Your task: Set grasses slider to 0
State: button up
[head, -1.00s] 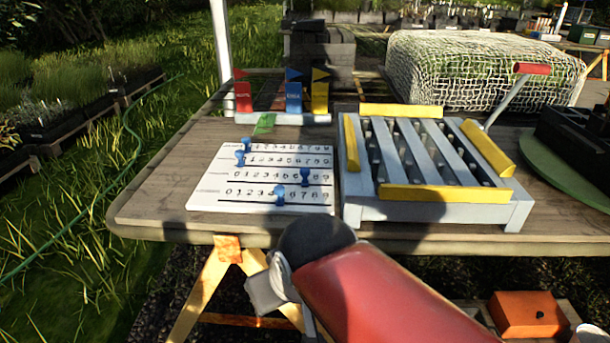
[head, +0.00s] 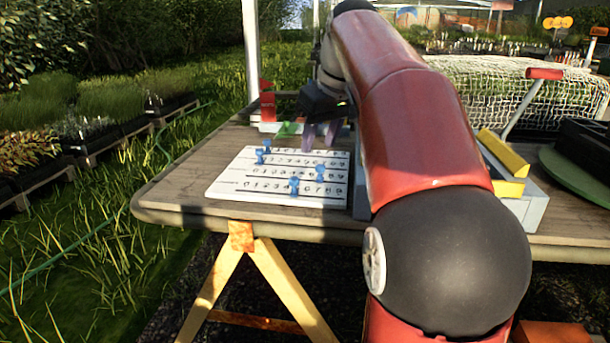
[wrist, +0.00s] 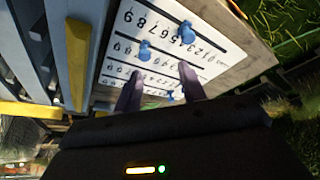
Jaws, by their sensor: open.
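A white slider board (head: 224,189) lies on the wooden table with several numbered rows and blue knobs. The front row's knob (head: 294,186) stands near 5. The row behind has its knob (head: 321,172) right of the middle. Two more knobs, a third (head: 260,156) and a rear one (head: 267,145), stand near the left ends. The row names are too small to read, so I cannot tell which is grasses. My gripper (head: 320,132) is open and empty above the board's rear right part. In the wrist view its fingers (wrist: 160,85) are apart, with board and knobs beyond them.
A grey slatted frame with yellow bars (head: 505,150) stands right of the board, partly hidden by my arm. A red block and flag (head: 267,103) and a green piece (head: 289,128) are behind the board. The table left of the board is clear.

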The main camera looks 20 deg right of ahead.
aim_at(321, 166)
jog(key=w+f+b, duration=0.1)
jog(key=f, duration=0.1)
jog(key=w+d+f, duration=0.1)
jog(key=f, duration=0.1)
jog(key=w+d+f+b, duration=0.1)
jog(key=f, duration=0.1)
jog(key=shift+w+d+f+b, duration=0.25)
jog(key=shift+f+b, duration=0.05)
jog(key=shift+f, duration=0.05)
grip_shut()
dwell(0.3)
